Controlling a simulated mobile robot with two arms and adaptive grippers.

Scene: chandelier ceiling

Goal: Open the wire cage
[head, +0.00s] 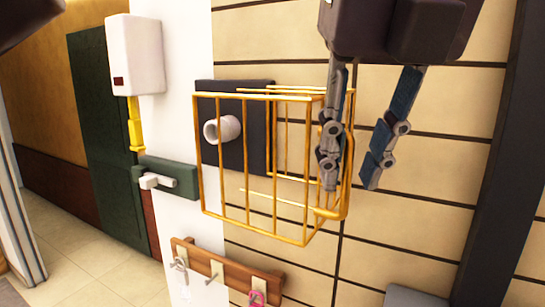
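The wire cage (248,165) is made of yellow-gold bars and stands out from the wall in the middle of the head view. It surrounds a dark plate (257,120) with a white round knob (222,129). Part of the cage's right side is hidden behind the left finger.
A green plate with a white lever handle (152,181) is left of the cage. A white box (135,54) with a yellow part below hangs above it. A wooden key rack (226,272) is below the cage. A dark post (501,150) stands at right.

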